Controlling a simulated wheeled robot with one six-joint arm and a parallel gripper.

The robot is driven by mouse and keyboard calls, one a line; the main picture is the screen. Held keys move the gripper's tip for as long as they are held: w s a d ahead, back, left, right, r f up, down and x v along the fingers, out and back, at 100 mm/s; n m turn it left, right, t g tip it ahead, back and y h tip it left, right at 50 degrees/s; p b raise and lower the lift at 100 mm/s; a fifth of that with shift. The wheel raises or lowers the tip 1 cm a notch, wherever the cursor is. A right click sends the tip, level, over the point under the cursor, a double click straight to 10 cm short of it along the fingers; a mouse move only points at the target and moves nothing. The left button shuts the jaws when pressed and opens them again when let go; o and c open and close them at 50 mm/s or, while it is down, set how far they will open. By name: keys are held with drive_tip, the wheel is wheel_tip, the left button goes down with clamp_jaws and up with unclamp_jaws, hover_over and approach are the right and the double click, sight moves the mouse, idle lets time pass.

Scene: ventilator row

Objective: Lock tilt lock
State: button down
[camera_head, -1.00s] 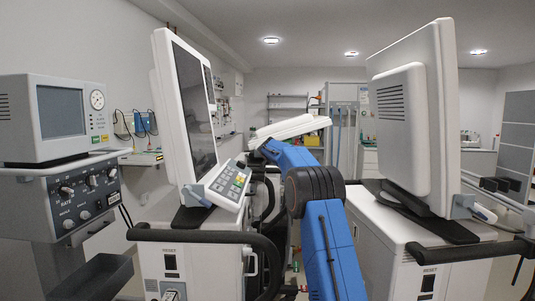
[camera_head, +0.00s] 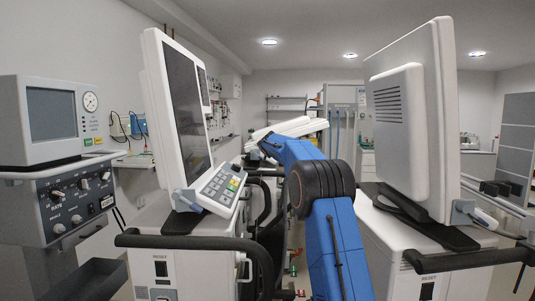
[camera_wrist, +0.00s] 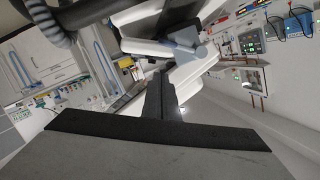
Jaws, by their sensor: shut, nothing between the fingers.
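My gripper (camera_wrist: 160,80) shows in the wrist view as dark fingers shut together, with nothing between them. Its fingertips point at a tilted white display (camera_wrist: 160,18), whose blue-grey hinge (camera_wrist: 187,37) is just beyond and to the right. In the head view a tilted white display (camera_head: 290,128) shows behind my blue arm; my gripper is hidden there.
A ventilator with an upright screen (camera_head: 180,105) and keypad (camera_head: 220,187) stands left of my arm. Another display (camera_head: 410,120) with a blue-grey hinge (camera_head: 462,212) stands close on the right. Black handles (camera_head: 190,242) jut forward. An older ventilator (camera_head: 52,120) is at far left.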

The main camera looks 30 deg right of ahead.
drive_tip(key=v, duration=0.8)
drive_tip(key=shift+s+d, duration=0.2)
drive_tip(key=s+a+f+n+g, duration=0.1)
drive_tip(key=s+a+f+g, duration=0.2)
drive_tip(key=s, duration=0.8)
drive_tip(key=s+a+f+n+y, duration=0.15)
drive_tip(key=s+a, duration=0.35)
drive_tip(key=s, duration=0.6)
drive_tip(key=s+a+f+n+g, duration=0.1)
drive_tip(key=s+a+f+g, duration=0.3)
drive_tip(key=s, duration=0.6)
drive_tip(key=s+a+f+n+g+y, duration=0.1)
drive_tip(key=s+a+f+n, duration=0.1)
drive_tip(key=s+a+f, duration=0.2)
drive_tip(key=s+a+f+n+y, duration=0.2)
drive_tip(key=s+a+f, duration=0.3)
drive_tip(key=s+f, duration=0.6)
drive_tip(key=s+a+f+n+g+y, duration=0.1)
drive_tip(key=s+a+f+n, duration=0.2)
drive_tip(key=s, duration=2)
wheel_tip(320, 180, down, 5)
drive_tip(key=shift+s+a+f+g, duration=0.1)
drive_tip(key=shift+s+a+g, duration=0.2)
drive_tip(key=shift+a, duration=0.8)
drive_tip(key=shift+y, duration=0.25)
